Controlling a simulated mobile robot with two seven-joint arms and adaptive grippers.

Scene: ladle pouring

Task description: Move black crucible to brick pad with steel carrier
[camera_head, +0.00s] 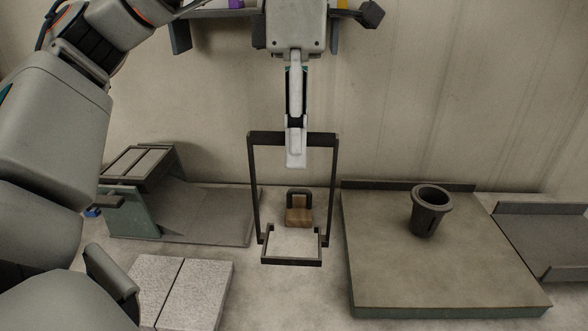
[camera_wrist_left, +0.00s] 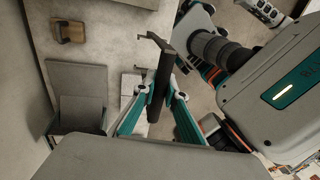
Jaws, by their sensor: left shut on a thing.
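The black crucible (camera_head: 430,212) stands upright on a wide grey slab (camera_head: 385,270) at the right in the head view. The steel carrier (camera_head: 252,190) is a dark frame with a top bar, two side arms and an open square ring at the bottom. My left gripper (camera_head: 296,150) is shut on its top bar and holds it hanging, left of the crucible and apart from it. The bar and fingers also show in the left wrist view (camera_wrist_left: 157,98). The pale brick pad (camera_head: 180,290) lies at the lower left, empty on top. My right gripper is not in view.
A wooden block with a dark handle (camera_head: 298,215) sits behind the carrier's ring. A green-grey metal stand (camera_head: 135,215) with a flat plate is at the left. A raised lip (camera_head: 410,186) edges the slab's back. A wall shelf (camera_head: 215,13) is above. Another metal plate (camera_head: 545,235) lies right.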

